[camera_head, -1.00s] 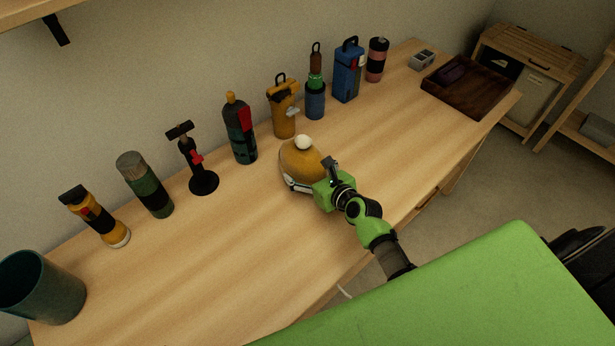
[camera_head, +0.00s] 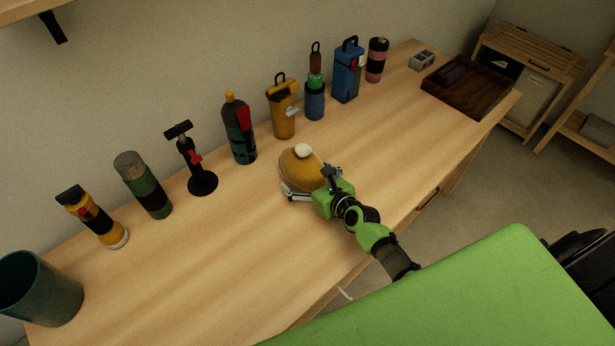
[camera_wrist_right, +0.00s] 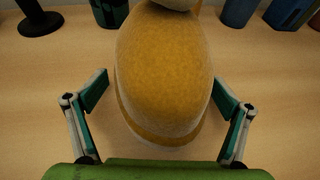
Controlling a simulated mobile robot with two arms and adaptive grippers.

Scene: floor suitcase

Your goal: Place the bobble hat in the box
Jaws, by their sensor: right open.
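The mustard bobble hat (camera_head: 297,168), with a white pompom, sits on the wooden table in front of the row of bottles. It also fills the middle of the right wrist view (camera_wrist_right: 165,75), its pompom cut off at the top edge. My right gripper (camera_head: 307,180) is open at the hat's near side. In the right wrist view its two fingers stand on either side of the hat, with gaps between them and the cloth. A dark brown open wooden box (camera_head: 470,100) stands at the table's far right end, with a dark purple item (camera_head: 453,75) in it. My left gripper is out of view.
A row of bottles, flasks and a black stand (camera_head: 203,182) lines the wall side. A teal bin (camera_head: 42,290) stands at the left end. A small grey container (camera_head: 422,60) is left of the box. The table between hat and box is clear along the front.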

